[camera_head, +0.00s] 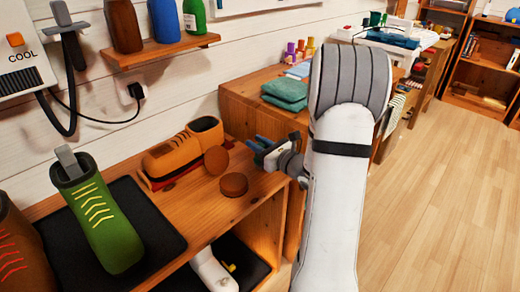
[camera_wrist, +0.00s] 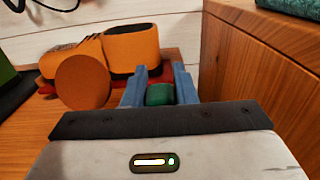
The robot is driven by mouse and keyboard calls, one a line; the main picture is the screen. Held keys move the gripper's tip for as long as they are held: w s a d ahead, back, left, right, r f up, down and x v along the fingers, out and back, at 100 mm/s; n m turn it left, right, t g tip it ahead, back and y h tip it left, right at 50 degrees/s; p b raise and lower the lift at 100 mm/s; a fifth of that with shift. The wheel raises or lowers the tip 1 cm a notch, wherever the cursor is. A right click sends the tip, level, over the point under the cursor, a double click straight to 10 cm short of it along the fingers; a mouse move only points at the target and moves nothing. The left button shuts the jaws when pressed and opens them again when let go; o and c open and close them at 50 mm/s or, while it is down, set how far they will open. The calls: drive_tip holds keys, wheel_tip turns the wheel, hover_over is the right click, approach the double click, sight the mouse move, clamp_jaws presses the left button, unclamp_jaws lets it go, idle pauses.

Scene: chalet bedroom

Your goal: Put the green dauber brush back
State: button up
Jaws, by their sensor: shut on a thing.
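My gripper (camera_head: 262,150) is at the right end of the wooden bench top (camera_head: 185,218), beside the orange shoes and near the two brown-orange discs. In the wrist view its blue fingers (camera_wrist: 160,88) are closed around a small green round piece, which looks like the green dauber brush (camera_wrist: 160,94). Only a short part of the brush shows; the rest is hidden by the gripper body. In the head view the held brush is too small to make out. One disc (camera_head: 216,160) stands tilted by the orange shoes (camera_head: 172,158); the other disc (camera_head: 234,184) lies flat. The tilted disc also shows in the wrist view (camera_wrist: 83,82).
A green boot (camera_head: 104,222) stands on a black mat (camera_head: 150,225) at left. A wooden cabinet (camera_head: 240,97) with folded green cloths (camera_head: 286,91) rises close on the gripper's right, also in the wrist view (camera_wrist: 260,75). A wall shelf (camera_head: 165,50) holds bottles. Bench wood in front of the discs is clear.

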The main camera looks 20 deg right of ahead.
drive_tip(key=shift+f, duration=0.55)
drive_tip(key=shift+f, duration=0.2)
drive_tip(key=o, duration=1)
drive_tip(key=shift+r, duration=0.1)
